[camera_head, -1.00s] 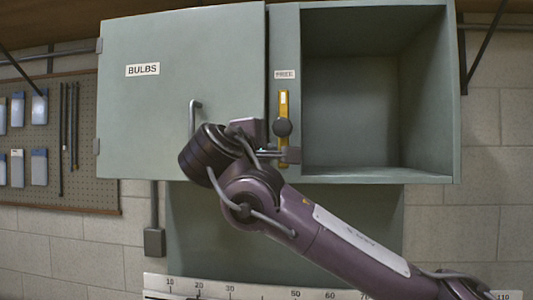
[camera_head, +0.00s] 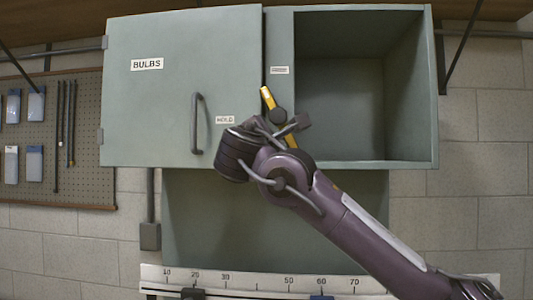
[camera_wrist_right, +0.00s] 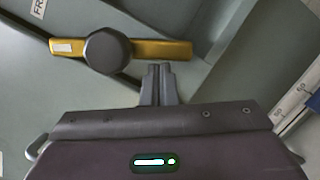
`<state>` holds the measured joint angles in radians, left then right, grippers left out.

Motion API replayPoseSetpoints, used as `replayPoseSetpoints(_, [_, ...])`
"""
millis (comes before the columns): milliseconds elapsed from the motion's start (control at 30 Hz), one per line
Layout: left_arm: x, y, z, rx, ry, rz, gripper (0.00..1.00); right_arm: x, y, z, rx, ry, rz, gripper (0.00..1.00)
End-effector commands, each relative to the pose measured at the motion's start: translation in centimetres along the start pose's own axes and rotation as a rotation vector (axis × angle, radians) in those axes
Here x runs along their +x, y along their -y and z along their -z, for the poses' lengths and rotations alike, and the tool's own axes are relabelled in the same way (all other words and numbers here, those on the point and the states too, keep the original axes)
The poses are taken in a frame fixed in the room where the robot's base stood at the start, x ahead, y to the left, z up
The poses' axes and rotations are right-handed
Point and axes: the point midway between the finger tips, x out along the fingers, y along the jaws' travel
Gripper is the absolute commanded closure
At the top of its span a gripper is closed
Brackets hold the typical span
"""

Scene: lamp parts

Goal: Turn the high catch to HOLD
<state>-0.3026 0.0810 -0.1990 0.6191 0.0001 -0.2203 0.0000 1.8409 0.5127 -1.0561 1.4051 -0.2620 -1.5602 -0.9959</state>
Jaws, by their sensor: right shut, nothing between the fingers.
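The catch is a yellow bar (camera_head: 267,96) with a dark round knob at its pivot, on the post between the door and the open compartment. Its upper end leans left of vertical; its lower part is partly hidden by my right arm. A small label (camera_head: 225,119) on the door left of the catch appears to read HOLD. The FREE label (camera_head: 279,70) is above the catch. In the wrist view the catch (camera_wrist_right: 160,49) lies across the top. My right gripper (camera_wrist_right: 158,68) is shut and empty, its tips at the bar's lower part, touching or nearly so. My left gripper is out of view.
The BULBS door (camera_head: 150,110) is closed, with a bar handle (camera_head: 197,123) left of my wrist. The open compartment (camera_head: 340,100) to the right looks empty. A ruler strip (camera_head: 255,281) runs below. A pegboard (camera_head: 85,180) hangs at the left.

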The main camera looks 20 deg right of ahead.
Motion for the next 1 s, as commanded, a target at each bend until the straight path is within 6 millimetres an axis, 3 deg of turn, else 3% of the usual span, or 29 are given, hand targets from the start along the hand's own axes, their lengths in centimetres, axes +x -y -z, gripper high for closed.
replayPoseSetpoints(367, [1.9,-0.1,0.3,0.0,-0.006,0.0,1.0,0.4,0.9,-1.9,-0.345,0.003,-0.086,1.0])
replayPoseSetpoints(1000, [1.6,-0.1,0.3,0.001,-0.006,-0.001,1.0,1.1,0.8,-4.7,-0.852,0.002,-0.212,1.0])
